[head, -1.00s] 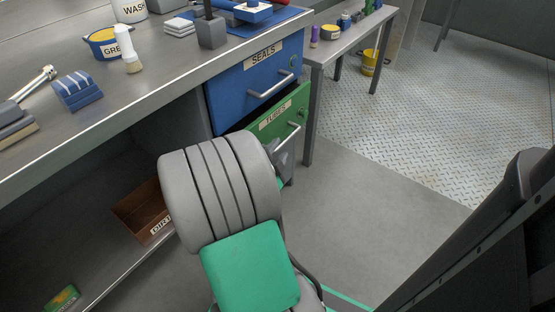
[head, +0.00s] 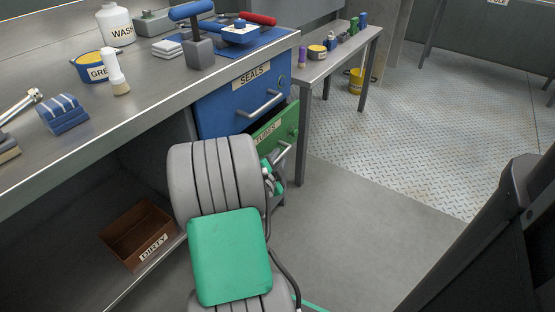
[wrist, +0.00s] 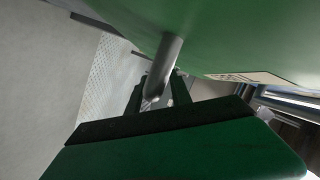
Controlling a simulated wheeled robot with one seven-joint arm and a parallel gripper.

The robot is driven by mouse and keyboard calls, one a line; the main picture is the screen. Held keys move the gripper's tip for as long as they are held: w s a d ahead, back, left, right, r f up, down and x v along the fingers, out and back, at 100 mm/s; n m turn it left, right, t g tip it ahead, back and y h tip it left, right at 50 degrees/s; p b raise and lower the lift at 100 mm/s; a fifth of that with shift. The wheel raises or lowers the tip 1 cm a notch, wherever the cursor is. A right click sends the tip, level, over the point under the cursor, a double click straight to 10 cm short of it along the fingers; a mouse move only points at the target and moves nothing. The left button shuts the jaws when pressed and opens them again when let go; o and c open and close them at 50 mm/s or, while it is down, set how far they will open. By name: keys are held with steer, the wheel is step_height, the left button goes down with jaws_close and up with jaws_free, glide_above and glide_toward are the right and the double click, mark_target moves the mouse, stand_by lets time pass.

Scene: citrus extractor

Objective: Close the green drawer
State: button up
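The green drawer (head: 277,130), labelled "TUBES", is below the blue "SEALS" drawer (head: 245,98) at the bench's right end. A dark gap shows above its front, which appears to stand slightly out; how far is hard to tell. Its grey bar handle (head: 284,151) is partly hidden by my arm in the head view. My gripper (head: 273,176) is at the handle, low in front of the drawer. In the wrist view, the green front fills the top and the handle (wrist: 168,62) runs down toward my dark fingers (wrist: 158,92). Whether they touch or grip it is unclear.
The metal bench (head: 150,95) holds a wash bottle, a grease tub and tools. A brown "DIRTY" bin (head: 152,247) is on the lower shelf. A narrow side table (head: 340,53) stands close to the drawers' right. Floor (head: 360,200) is clear to the right.

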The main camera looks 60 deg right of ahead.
jaws_close()
stand_by(1.1)
